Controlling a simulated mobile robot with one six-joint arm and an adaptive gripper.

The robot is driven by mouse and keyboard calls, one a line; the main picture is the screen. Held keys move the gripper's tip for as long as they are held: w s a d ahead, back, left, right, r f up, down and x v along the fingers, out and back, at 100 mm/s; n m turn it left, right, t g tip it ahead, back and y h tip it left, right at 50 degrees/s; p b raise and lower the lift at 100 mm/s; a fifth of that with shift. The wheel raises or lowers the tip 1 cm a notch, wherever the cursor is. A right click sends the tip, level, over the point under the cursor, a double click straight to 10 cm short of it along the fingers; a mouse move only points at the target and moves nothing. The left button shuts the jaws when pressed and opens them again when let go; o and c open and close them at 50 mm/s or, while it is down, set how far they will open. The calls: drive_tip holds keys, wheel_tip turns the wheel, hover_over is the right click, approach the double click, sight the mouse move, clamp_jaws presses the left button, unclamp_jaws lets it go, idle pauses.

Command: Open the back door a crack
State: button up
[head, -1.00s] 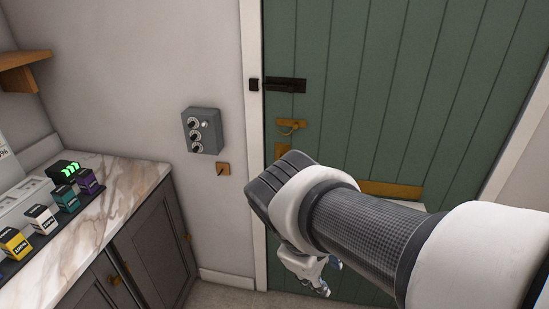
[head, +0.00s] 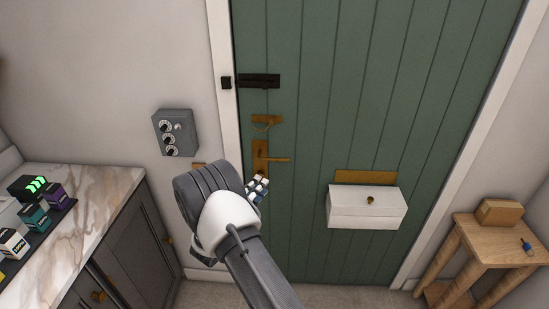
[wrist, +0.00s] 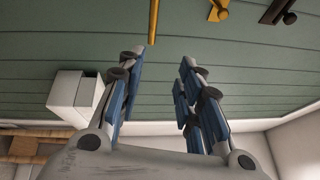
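The green back door (head: 315,120) looks shut in its white frame. Its brass lever handle (head: 274,159) sticks out level to the right from an upright brass plate, and shows in the wrist view (wrist: 153,22). Above it are a brass catch (head: 267,121) with a curved part and a black bolt (head: 260,80). The bolt's small black keeper (head: 226,82) sits on the frame, with a pale gap between them. My gripper (head: 259,186) is just below the lever in the head view. In the wrist view my gripper (wrist: 158,64) is open and empty, its fingers apart from the lever.
A white box (head: 366,208) is fixed on the door, right of my gripper. A grey switch box (head: 175,133) is on the left wall. A marble counter (head: 95,190) stands left and a wooden stool (head: 486,236) right.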

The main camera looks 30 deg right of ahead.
sight(277, 159)
drive_tip(key=shift+n+t, duration=0.6)
drive_tip(key=shift+n, duration=0.3)
drive_tip(key=b+x, duration=0.1)
drive_tip(key=x, duration=0.4)
drive_tip(key=w+f+b+x, duration=0.1)
drive_tip(key=x, duration=0.5)
drive_tip(key=f+b+x, duration=0.1)
drive_tip(key=x, duration=0.4)
drive_tip(key=shift+w+d, duration=0.1)
drive_tip(key=shift+w, duration=0.35)
clamp_jaws()
